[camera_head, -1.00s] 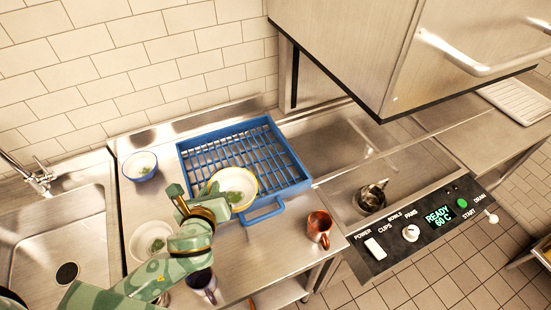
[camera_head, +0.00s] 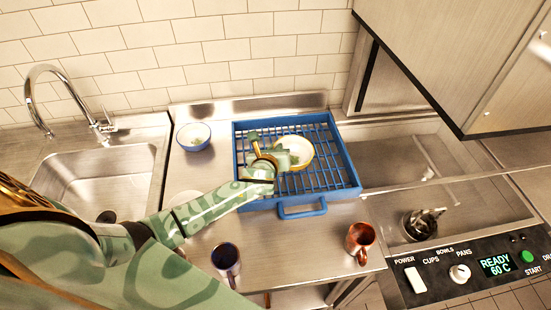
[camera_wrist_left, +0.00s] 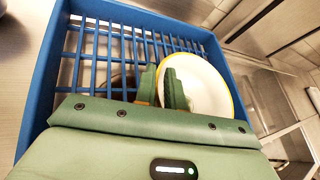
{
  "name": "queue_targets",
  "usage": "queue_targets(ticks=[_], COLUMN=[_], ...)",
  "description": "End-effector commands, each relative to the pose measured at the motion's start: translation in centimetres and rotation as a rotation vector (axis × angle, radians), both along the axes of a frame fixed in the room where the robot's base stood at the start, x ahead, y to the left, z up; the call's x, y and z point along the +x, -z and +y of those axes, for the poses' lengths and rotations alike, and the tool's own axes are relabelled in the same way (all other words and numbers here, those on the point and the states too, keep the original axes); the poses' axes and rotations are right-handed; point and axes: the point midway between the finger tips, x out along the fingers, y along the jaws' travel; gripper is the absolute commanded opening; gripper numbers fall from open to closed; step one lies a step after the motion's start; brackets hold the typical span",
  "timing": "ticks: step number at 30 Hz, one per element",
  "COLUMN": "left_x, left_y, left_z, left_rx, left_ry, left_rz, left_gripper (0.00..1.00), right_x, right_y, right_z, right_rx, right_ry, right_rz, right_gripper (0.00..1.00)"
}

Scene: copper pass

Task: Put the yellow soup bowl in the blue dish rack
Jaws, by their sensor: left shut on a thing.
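The yellow soup bowl (camera_head: 301,152), white inside with a yellow rim, is over the slats of the blue dish rack (camera_head: 322,191). My left gripper (camera_head: 276,158) is shut on the bowl's left edge. In the left wrist view the bowl (camera_wrist_left: 205,88) is tilted between the fingers (camera_wrist_left: 165,88), inside the outline of the rack (camera_wrist_left: 40,82). I cannot tell whether the bowl touches the slats. My right gripper is not in view.
A blue bowl (camera_head: 193,136) stands left of the rack. A dark blue mug (camera_head: 226,258) and a copper mug (camera_head: 360,240) stand near the counter's front edge. The sink (camera_head: 95,180) is at left, the machine with its control panel (camera_head: 470,268) at right.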

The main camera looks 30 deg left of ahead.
Motion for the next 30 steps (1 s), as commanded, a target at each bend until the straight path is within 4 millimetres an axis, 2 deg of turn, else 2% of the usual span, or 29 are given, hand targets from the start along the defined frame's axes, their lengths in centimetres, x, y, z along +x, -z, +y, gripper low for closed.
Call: queue_targets(ticks=[1,5,15,16,18,27,30], left_x=[-0.1,-0.1,-0.1,-0.2,-0.2,-0.2,-1.0], left_y=[1.3,2.8,3.0,3.1,3.0,2.8,2.4], left_z=[-0.1,0.0,-0.1,-0.1,-0.1,0.0,-0.3], left_rx=[0.0,0.0,0.001,0.001,0.001,0.001,0.001], left_ry=[0.0,0.0,0.001,0.001,0.001,0.001,0.001], left_rz=[0.002,0.002,0.001,0.002,0.002,0.001,0.002], left_gripper=[0.0,0.0,0.0,0.14,0.33,0.33,0.33], right_x=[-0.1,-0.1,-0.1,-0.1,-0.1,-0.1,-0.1], right_y=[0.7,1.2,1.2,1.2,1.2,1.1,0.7], right_z=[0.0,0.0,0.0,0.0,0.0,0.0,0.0], right_rx=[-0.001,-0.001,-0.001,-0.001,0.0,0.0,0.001], right_ry=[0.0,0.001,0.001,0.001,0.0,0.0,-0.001], right_rz=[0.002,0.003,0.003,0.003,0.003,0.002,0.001], right_gripper=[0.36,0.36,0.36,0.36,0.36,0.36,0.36])
